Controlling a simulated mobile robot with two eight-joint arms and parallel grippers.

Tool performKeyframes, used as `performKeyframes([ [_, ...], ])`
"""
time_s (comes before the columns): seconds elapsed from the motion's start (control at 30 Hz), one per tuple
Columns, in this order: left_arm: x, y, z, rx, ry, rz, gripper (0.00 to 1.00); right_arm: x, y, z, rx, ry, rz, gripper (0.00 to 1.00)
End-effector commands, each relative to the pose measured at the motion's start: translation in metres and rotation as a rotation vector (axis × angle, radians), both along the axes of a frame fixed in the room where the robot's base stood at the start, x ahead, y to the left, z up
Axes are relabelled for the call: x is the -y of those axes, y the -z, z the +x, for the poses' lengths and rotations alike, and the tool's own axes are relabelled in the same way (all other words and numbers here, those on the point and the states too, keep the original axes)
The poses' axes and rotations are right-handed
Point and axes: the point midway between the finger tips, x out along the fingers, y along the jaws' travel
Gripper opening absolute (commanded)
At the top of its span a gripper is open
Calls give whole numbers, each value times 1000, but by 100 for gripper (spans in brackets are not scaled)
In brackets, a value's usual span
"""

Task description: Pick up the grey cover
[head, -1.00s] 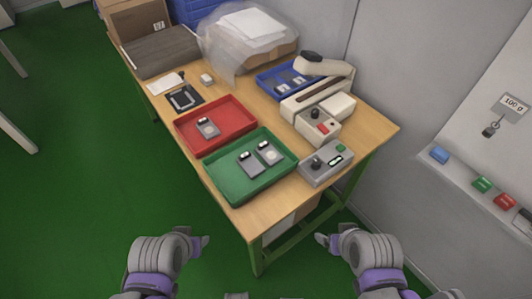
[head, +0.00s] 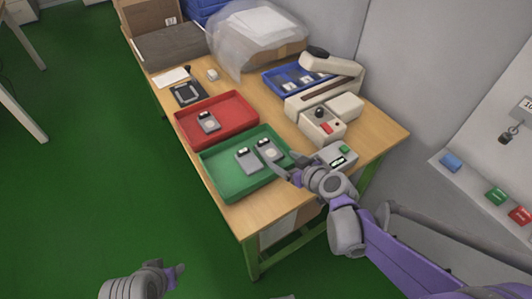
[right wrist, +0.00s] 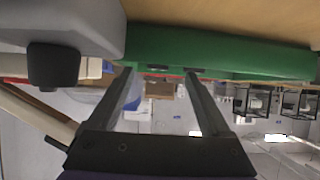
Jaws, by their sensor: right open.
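Two small grey flat pieces with dark-and-white top ends lie in the green tray, a left one (head: 248,160) and a right one (head: 270,151). A similar grey piece (head: 208,122) lies in the red tray. I cannot tell which is the grey cover. My right gripper (head: 284,163) is open and empty at the right edge of the green tray, close to the right grey piece. In the right wrist view its two fingers (right wrist: 160,76) are apart, with the green tray wall (right wrist: 220,54) beyond. My left gripper (head: 177,277) is low at the bottom, off the table; its jaws are unclear.
A grey tester box (head: 338,158) stands beside the right gripper, partly hidden by it. A cream device (head: 330,122), a cream press (head: 328,88) and a blue tray (head: 275,78) stand behind. The red tray (head: 183,130) is left of them.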

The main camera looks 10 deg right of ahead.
Motion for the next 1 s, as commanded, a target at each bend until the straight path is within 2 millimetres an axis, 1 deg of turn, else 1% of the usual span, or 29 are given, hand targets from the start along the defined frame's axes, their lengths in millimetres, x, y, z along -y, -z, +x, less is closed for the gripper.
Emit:
performKeyframes([
  [0.03,0,10,0,-3,0,0,50,-3,9,7,-2,-3,0,82],
  [0.1,0,14,-1,-4,0,0,50,-5,11,14,-1,-1,0,82],
  [0.27,0,19,-1,-6,0,0,50,-9,15,23,-1,-1,0,82],
  [0.53,0,45,0,-15,0,0,50,-19,33,57,-3,-1,1,82],
  [0.63,0,48,0,-16,0,0,50,-21,34,62,-2,-1,0,82],
  [0.8,0,46,0,-15,0,0,50,-21,32,62,-1,0,0,82],
  [0.87,0,46,0,-15,0,0,50,-21,32,62,-1,0,0,74],
  [1.0,0,46,0,-15,0,0,50,-21,32,61,-1,0,0,48],
])
